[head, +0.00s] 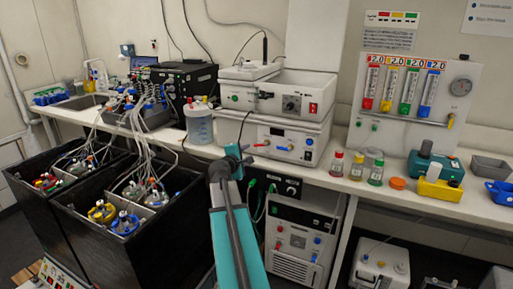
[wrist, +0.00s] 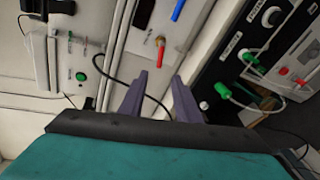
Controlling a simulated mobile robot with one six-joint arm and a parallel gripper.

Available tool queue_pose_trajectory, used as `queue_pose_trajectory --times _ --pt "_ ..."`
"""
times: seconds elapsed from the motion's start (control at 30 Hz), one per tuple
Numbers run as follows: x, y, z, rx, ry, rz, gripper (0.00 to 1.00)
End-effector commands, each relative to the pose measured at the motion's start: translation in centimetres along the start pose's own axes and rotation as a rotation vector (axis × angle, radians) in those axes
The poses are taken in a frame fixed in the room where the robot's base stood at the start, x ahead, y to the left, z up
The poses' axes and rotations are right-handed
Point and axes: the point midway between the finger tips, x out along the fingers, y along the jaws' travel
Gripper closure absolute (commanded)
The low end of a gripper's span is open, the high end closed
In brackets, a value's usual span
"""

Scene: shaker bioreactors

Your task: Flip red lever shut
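A small red lever (head: 262,144) sticks out from the front of the lower white bench unit (head: 285,131), left of its dials. In the wrist view, a red-orange lever (wrist: 161,42) shows on a white panel, beyond my fingertips. My gripper (head: 245,160) is in front of this unit in the head view, close to the lever in the picture. In the wrist view my gripper (wrist: 159,76) has its two purple-grey fingers apart with a clear gap. No lever is between them. Whether the lever stands open or shut I cannot tell.
A blue lever (wrist: 178,9) is on the same panel. A black cable (wrist: 125,83) runs behind the fingers. A black box (head: 290,187) with green connectors sits below the bench. A clear jar (head: 199,124) stands left of the unit, small bottles (head: 356,167) to the right.

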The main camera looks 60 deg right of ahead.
Motion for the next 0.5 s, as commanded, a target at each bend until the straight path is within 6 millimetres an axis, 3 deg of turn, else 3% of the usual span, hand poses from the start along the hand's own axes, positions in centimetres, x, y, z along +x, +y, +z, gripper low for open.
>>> queue_pose_trajectory --times 0.5 --pt "3.8 0.1 -0.1 0.0 0.0 -0.001 0.7"
